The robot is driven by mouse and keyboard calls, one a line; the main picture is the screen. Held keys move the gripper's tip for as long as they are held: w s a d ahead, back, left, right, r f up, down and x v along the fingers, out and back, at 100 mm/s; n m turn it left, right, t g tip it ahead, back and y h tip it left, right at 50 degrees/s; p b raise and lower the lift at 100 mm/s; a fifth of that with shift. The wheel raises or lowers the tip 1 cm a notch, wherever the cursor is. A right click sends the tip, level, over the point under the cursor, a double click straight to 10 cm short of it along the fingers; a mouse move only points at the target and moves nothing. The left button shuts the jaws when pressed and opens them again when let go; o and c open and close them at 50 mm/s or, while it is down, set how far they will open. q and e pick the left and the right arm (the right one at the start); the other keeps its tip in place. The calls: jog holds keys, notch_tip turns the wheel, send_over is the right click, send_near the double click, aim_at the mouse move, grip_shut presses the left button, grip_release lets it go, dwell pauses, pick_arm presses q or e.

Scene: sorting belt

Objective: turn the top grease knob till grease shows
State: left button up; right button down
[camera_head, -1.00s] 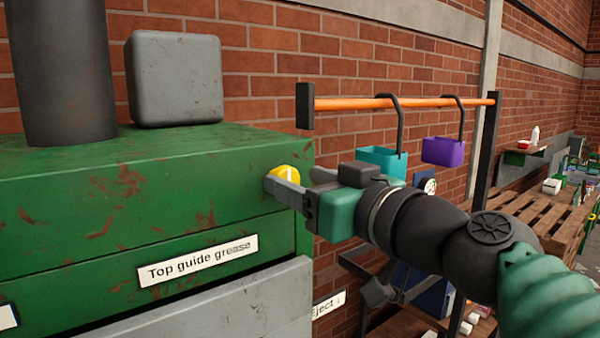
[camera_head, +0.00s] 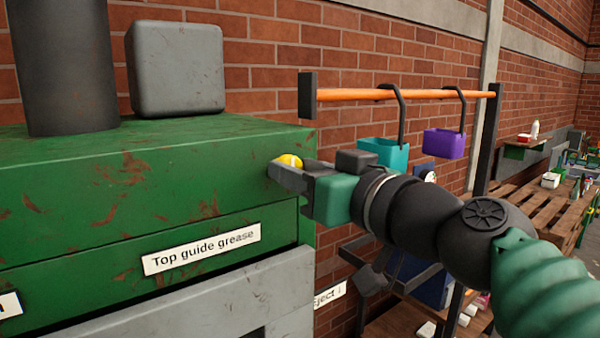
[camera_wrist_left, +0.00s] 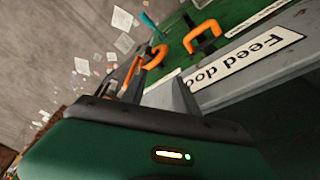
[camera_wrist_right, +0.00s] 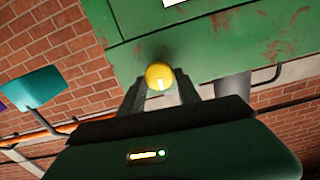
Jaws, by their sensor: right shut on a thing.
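A grey box (camera_head: 175,68) and a dark column (camera_head: 66,65) stand on the housing. Behind my right arm, a teal bin (camera_head: 385,152) and a purple bin (camera_head: 444,143) hang from an orange rail (camera_head: 400,94). A wooden pallet table (camera_head: 545,195) stands farther right.

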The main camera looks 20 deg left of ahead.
jog(key=m, duration=1)
jog(key=f+m+b, duration=0.1)
jog(key=m, duration=0.5)
jog(key=shift+w, duration=0.2)
jog(key=shift+m, duration=0.3)
jog(key=c, duration=1.2)
grip_release()
jog(key=o, duration=0.3)
jog(key=shift+w, duration=0.2)
jog(key=shift+a+r, duration=0.1)
